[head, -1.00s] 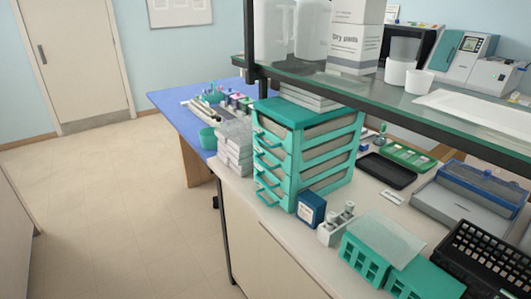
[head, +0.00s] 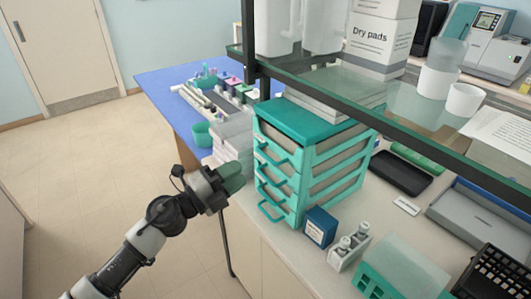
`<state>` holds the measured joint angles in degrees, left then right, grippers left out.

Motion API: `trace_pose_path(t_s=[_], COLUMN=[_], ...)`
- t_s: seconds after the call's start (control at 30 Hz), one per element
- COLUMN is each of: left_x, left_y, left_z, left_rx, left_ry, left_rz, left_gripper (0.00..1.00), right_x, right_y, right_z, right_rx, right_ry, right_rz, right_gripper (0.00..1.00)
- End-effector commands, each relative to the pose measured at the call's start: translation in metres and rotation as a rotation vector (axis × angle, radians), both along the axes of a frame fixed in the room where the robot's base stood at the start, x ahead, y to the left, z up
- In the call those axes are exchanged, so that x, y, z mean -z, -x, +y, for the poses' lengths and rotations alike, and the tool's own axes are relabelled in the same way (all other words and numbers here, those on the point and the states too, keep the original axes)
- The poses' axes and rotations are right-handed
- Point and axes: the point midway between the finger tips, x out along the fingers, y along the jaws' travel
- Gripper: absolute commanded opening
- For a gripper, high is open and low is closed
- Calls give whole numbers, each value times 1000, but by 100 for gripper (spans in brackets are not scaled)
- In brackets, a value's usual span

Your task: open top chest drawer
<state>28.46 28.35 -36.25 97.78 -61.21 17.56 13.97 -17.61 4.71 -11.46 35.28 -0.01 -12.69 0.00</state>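The teal chest (head: 310,123) stands on the bench under the glass shelf. It has several stacked drawers with loop handles on the front, which faces left toward my arm. The top drawer's handle (head: 271,155) shows just below the chest's top, and all drawers look shut. My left gripper (head: 236,178) is in front of the chest, just left of the drawer handles and a little lower than the top one. It appears apart from the handles. Its fingers are seen from behind and the gap between them is hidden. My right gripper is out of view.
White stacked boxes (head: 232,135) stand left of the chest, close behind my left gripper. A blue box (head: 320,227) and a small holder with bottles (head: 348,247) stand right of it. The glass shelf (head: 400,105) overhangs the bench. The floor at left is clear.

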Motion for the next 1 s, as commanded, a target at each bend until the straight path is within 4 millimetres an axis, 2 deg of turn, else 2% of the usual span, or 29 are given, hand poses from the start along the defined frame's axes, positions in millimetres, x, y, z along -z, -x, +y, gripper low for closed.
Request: trace_pose_path(t_s=[0.2,0.4,0.6,0.87,1.0], left_x=[-11,-15,-16,-15,-15], left_y=[-25,-44,-51,-52,-52], left_z=[-36,-60,-70,-71,-70], left_rx=[0,-1,-1,-2,-2], left_ry=[6,6,3,3,3], left_rz=[2,3,3,3,3], left_gripper=[34,34,34,34,14], right_x=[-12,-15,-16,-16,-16], right_y=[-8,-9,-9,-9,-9], right_z=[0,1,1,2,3], right_rx=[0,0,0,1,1], right_ry=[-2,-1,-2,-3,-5], right_rz=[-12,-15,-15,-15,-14], right_gripper=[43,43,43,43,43])
